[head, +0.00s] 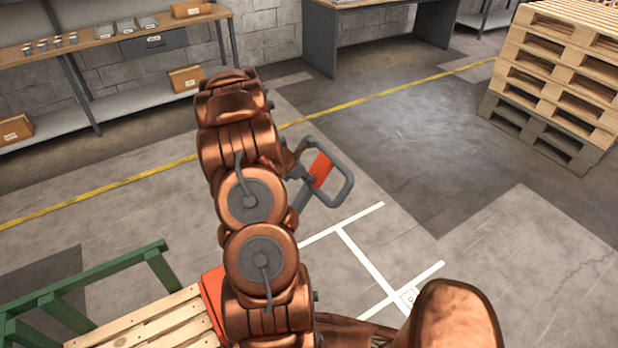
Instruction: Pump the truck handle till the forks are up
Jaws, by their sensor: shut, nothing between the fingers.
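The truck handle (343,190) is a grey loop with a red panel, just right of my arm near the middle of the head view. Its shaft runs down and left and passes behind my arm. My gripper (306,160) is partly hidden by my arm, at the left side of the handle's loop. It is shut and holds nothing; I cannot tell if it touches the handle. A red-orange part of the truck (212,298) shows at the lower left beside a wooden pallet (150,322). The forks are hidden, so their height cannot be told.
A green rail frame (100,272) stands around the pallet. A stack of pallets (555,75) stands at the upper right, a shelved workbench (100,40) at the upper left. The floor between is open, crossed by a yellow line (380,98).

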